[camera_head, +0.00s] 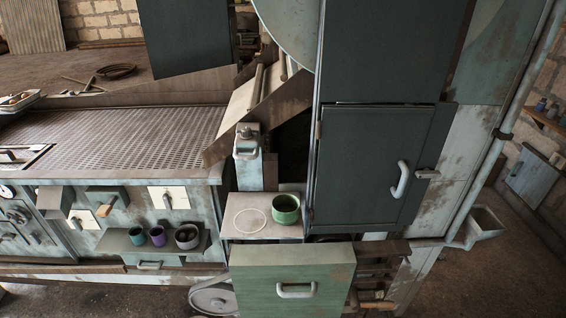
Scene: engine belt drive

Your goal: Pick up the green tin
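A green tin (286,210) stands upright and open-topped on a small pale shelf (248,222) near the middle of the head view. It sits at the shelf's right end, beside a thin pale ring mark on the shelf top. Its inside looks darker green and empty as far as I can see. Neither of my grippers shows in this view.
A tall dark cabinet with a closed door (370,165) rises just right of the tin. A green drawer front (293,280) juts out below the shelf. Several small cups, including a purple one (158,235), stand on a ledge to the left. An upright handled post (247,150) stands behind the shelf.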

